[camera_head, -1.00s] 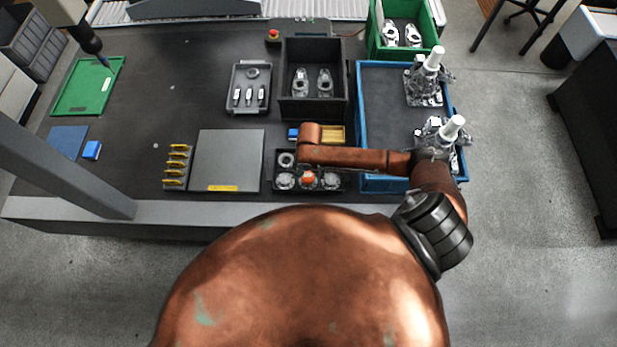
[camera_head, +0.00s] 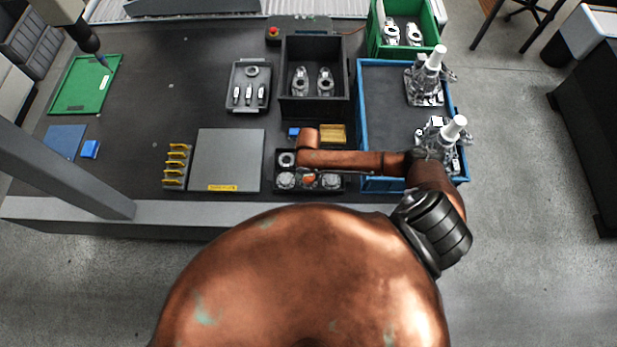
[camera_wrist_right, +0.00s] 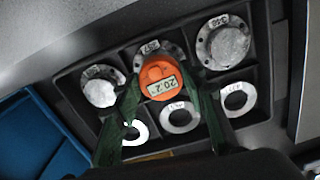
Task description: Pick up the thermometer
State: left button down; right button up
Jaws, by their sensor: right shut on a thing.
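The thermometer is a round orange device with a small display reading about 20.2, and it shows in the right wrist view (camera_wrist_right: 158,78). In the head view the thermometer (camera_head: 309,180) is a small orange spot below my copper arm, over the black compartment tray (camera_head: 345,182). My right gripper (camera_wrist_right: 160,95) has its two green fingers on either side of the thermometer and is shut on it. The gripper's fingers are hidden under the arm in the head view. I cannot tell whether the thermometer touches the tray parts beneath it. My left gripper is not in view.
The tray holds several metal flanges and rings (camera_wrist_right: 238,97) close around the thermometer. A blue bin (camera_head: 385,183) with metal castings stands right of it, a grey plate (camera_head: 228,160) left, and a black bin (camera_head: 315,108) behind. Open table lies further left.

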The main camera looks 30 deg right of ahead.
jog(key=c, duration=0.5)
jog(key=shift+o, duration=0.2)
jog(key=shift+r, duration=0.1)
